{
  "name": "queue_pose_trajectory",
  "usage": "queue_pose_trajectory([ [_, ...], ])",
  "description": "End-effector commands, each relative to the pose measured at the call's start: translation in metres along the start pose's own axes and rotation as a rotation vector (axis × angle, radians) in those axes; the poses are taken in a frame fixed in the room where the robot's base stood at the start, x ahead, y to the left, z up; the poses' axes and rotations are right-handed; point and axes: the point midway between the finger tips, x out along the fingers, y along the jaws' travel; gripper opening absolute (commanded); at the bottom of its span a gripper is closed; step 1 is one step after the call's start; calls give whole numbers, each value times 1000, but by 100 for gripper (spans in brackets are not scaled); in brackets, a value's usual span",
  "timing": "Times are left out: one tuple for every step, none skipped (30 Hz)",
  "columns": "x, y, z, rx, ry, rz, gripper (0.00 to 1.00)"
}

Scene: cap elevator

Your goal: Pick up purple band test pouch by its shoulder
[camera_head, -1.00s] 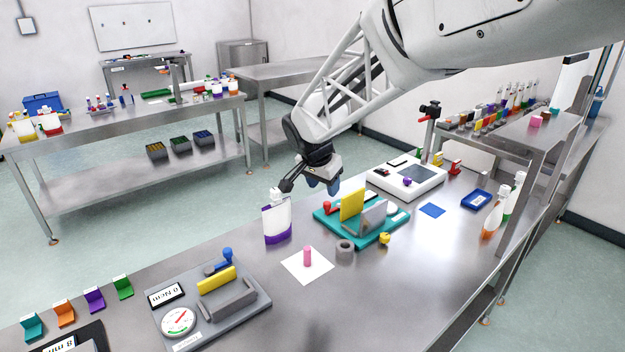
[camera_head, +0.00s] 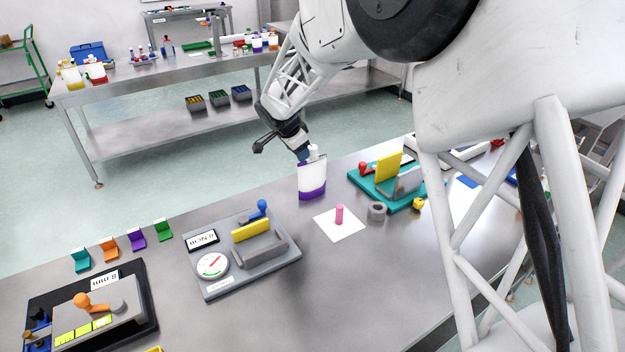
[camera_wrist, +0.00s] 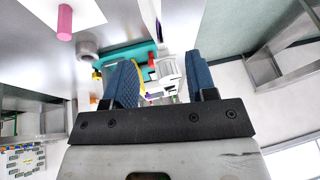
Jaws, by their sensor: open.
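The purple band pouch (camera_head: 312,177) stands upright on the steel bench, with a white body, a white spout on top and a purple band along its bottom. My gripper (camera_head: 304,155) is just above and behind the pouch's top left shoulder, close to the spout; the head view does not show whether they touch. In the wrist view my gripper (camera_wrist: 160,68) has its two blue fingers apart. A white part shows between them, likely the pouch's top, but I cannot tell for sure. Part of the fingers is hidden behind the pouch in the head view.
Right of the pouch are a white square with a pink cylinder (camera_head: 339,214), a grey ring (camera_head: 377,211) and a teal fixture (camera_head: 412,197) with a yellow plate. Left of it is a grey fixture (camera_head: 245,270) with a dial.

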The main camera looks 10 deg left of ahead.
Motion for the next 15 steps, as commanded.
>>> queue_pose_trajectory([
  [0, 0, 0, 0, 0, 0, 52],
  [0, 0, 0, 0, 0, 0, 52],
  [0, 0, 0, 0, 0, 0, 52],
  [0, 0, 0, 0, 0, 0, 52],
  [0, 0, 0, -1, 0, 0, 52],
  [2, 0, 0, -1, 0, 1, 52],
  [3, 0, 0, -1, 0, 1, 52],
  [5, 1, 0, -1, 0, 1, 52],
  [8, 1, 0, -1, -1, 2, 52],
  [10, 1, 0, -1, -1, 2, 52],
  [13, 1, 0, -1, -1, 2, 52],
  [16, 1, 0, -1, -1, 1, 52],
  [18, 1, 0, -1, -1, 1, 52],
  [20, 1, 0, -1, -1, 1, 52],
  [22, 1, 0, -1, -1, 0, 52],
])
